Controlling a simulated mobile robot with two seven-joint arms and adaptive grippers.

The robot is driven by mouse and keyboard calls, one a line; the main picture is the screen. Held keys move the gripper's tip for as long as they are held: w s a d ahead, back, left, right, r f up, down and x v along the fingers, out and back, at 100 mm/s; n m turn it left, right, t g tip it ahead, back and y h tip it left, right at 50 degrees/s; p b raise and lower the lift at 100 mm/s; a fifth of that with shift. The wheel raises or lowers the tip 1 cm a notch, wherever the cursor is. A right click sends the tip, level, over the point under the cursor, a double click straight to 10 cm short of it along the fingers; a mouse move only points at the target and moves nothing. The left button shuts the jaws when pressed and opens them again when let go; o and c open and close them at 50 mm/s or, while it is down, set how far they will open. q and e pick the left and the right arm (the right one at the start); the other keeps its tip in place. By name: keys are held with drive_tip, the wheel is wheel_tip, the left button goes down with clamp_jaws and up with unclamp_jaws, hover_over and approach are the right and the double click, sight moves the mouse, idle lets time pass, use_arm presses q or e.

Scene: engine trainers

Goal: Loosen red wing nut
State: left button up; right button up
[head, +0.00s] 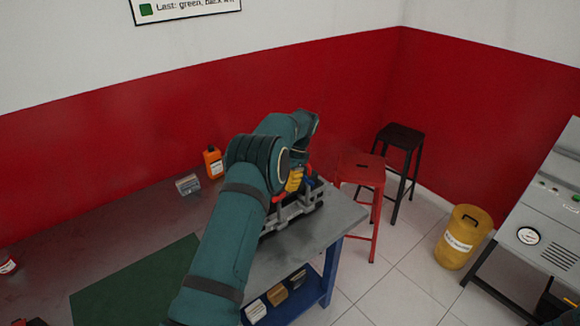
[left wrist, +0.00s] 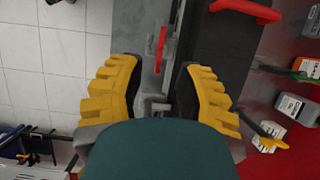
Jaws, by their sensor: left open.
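In the left wrist view a narrow upright red piece (left wrist: 160,48), which looks like the red wing nut, stands on the grey frame of the engine trainer (left wrist: 171,85). My left gripper (left wrist: 160,72) is open, with one yellow finger on each side of the line to this piece. I see a gap on both sides and no contact. In the head view the trainer (head: 287,212) sits on the table's right end, and my left gripper (head: 295,180) is over it. My arm hides much of the trainer there. My right gripper is in neither view.
An orange bottle (head: 213,163) and a small grey box (head: 187,184) stand behind on the table. A red stool (head: 361,168) stands past the table's right edge.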

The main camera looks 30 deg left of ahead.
use_arm(q)
drive_tip(key=v, duration=0.7)
drive_tip(key=shift+w+r, duration=0.1)
drive_tip(key=shift+r, duration=0.05)
idle(0.4)
